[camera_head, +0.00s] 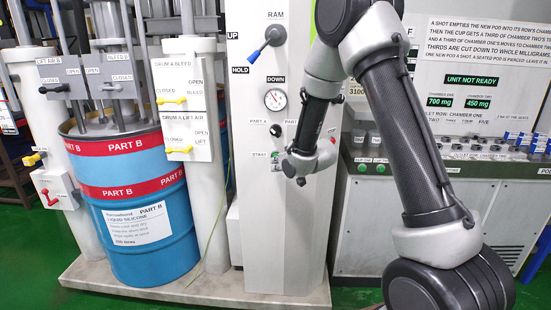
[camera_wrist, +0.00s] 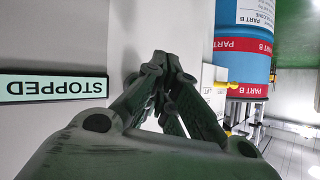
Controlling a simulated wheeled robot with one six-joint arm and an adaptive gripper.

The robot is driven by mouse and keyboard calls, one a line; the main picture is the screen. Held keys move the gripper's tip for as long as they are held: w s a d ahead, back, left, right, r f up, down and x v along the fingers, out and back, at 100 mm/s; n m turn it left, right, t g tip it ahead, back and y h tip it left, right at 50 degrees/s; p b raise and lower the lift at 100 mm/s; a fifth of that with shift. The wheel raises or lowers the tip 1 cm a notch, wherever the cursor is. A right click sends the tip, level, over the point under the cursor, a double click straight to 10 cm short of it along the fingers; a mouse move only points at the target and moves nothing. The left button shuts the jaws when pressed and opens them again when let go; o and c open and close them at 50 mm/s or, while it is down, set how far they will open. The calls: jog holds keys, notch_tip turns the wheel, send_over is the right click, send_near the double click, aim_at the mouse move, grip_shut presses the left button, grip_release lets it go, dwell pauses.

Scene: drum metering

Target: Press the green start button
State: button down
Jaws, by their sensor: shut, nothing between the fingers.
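The green start button (camera_head: 275,155) shows small beside the START label on the pale panel of the centre column, in the head view. My gripper (camera_head: 300,181) is in front of this panel, a little below and to the right of the button. In the wrist view my gripper (camera_wrist: 160,60) is shut and empty, its fingertips close to the pale panel surface. I cannot tell whether they touch it. The button is not visible in the wrist view, where the fingers may hide it. A STOPPED display (camera_wrist: 54,87) is lit on the panel there.
Above the button are a black selector knob (camera_head: 275,130), a gauge (camera_head: 275,99) and the blue RAM lever (camera_head: 265,45). The blue PART B drum (camera_head: 150,225) stands left. A console with cups and two green buttons (camera_head: 371,168) stands right, behind my arm.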

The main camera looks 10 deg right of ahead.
jog(key=shift+w+d, duration=0.1)
jog(key=shift+w, duration=0.25)
jog(key=shift+w+d, duration=0.15)
jog(key=shift+w, duration=0.25)
dwell(0.6)
jog(key=shift+s, duration=0.1)
jog(key=shift+s+a, duration=0.3)
jog(key=shift+s, duration=0.45)
jog(key=shift+s, duration=0.1)
jog(key=s, duration=0.1)
jog(key=s+a, duration=0.1)
jog(key=s, duration=0.2)
jog(key=shift+s+a, duration=0.25)
dwell(0.5)
